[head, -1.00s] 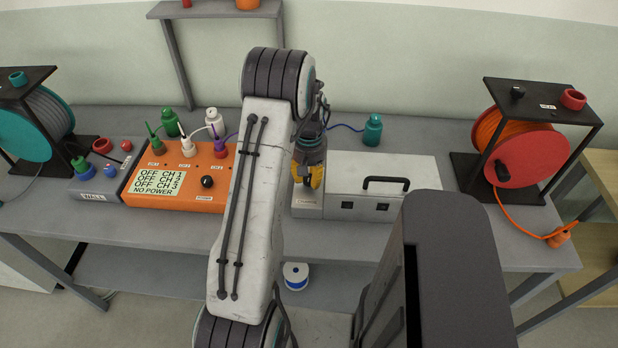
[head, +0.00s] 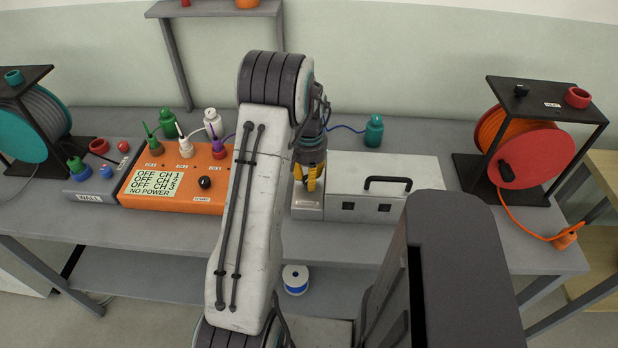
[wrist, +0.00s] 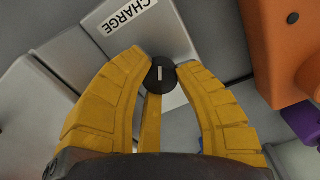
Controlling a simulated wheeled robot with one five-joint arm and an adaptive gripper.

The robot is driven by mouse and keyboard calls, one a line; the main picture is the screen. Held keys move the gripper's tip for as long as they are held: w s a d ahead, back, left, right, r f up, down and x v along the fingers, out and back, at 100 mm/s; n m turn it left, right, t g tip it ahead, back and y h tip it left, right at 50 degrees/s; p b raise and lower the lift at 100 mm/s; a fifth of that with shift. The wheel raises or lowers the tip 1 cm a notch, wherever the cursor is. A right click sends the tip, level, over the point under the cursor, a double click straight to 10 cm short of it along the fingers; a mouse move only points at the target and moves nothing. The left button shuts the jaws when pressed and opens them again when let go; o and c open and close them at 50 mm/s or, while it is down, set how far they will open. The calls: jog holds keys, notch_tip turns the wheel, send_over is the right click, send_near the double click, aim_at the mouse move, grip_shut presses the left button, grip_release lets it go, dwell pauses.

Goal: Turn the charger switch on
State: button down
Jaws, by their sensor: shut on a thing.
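The charger (head: 307,212) is a small pale grey box on the bench, and its CHARGE label (wrist: 130,16) shows in the wrist view. Its switch (wrist: 161,76) is a round black knob with a short white mark. My gripper (head: 309,180) points down over the charger. In the wrist view the yellow fingers of my gripper (wrist: 164,70) are closed on the knob, one tip on each side. In the head view my gripper hides the knob.
An orange unit (head: 180,200) reading OFF on each channel and NO POWER stands left of the charger. A grey case (head: 400,170) with a black handle is on the right. A red reel (head: 530,155) stands further right.

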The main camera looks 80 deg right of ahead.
jog(key=shift+a+f, duration=0.1)
jog(key=c, duration=1.2)
grip_release()
notch_tip(320, 180, up, 12)
jog(key=shift+r, duration=0.1)
